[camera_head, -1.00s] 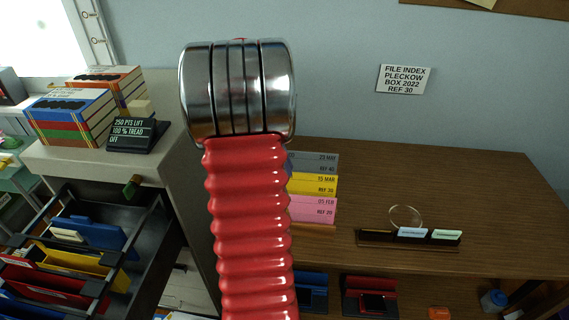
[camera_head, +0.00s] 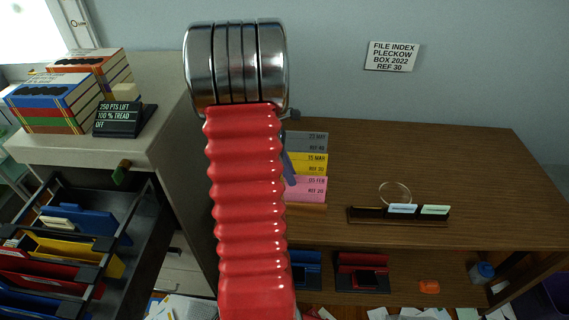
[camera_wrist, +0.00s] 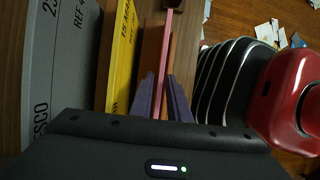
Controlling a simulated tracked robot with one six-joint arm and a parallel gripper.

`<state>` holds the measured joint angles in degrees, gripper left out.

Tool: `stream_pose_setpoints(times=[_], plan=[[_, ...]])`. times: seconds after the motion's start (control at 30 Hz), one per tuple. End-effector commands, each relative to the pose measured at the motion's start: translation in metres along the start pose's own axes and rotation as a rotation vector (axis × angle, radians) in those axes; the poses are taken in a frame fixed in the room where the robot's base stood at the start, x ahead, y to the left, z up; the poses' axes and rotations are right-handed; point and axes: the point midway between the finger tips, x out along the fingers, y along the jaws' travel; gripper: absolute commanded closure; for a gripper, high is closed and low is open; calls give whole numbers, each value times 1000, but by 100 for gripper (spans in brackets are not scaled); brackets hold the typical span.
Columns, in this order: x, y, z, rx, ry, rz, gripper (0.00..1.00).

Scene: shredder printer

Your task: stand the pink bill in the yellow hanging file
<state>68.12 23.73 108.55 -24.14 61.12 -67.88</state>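The pink bill (camera_head: 306,189) stands at the front of a row of cards, before the yellow (camera_head: 310,163) and grey ones, on the wooden desk in the head view. In the wrist view it shows edge-on as a thin pink strip (camera_wrist: 167,40). My gripper (camera_wrist: 166,78) has its purple fingers on either side of this strip, close to it; whether they press on it I cannot tell. In the head view one finger shows beside the cards; the red arm hides the rest. The yellow hanging file (camera_head: 105,262) hangs in the open drawer at lower left, between blue and red files.
The open drawer (camera_head: 150,243) belongs to a grey cabinet (camera_head: 165,110) bearing books and a black sign (camera_head: 124,119). The desk's right side is clear. Papers lie on the floor.

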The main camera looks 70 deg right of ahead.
Motion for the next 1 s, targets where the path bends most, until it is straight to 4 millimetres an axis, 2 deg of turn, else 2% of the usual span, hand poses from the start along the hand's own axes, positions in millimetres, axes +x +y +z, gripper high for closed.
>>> stream_pose_setpoints(times=[0.2,0.57,0.8,1.0], plan=[[21,0,0,-1,-1,-1,84],[24,0,0,-1,0,1,84],[24,0,0,-1,0,1,100],[24,0,0,-1,0,1,100]])
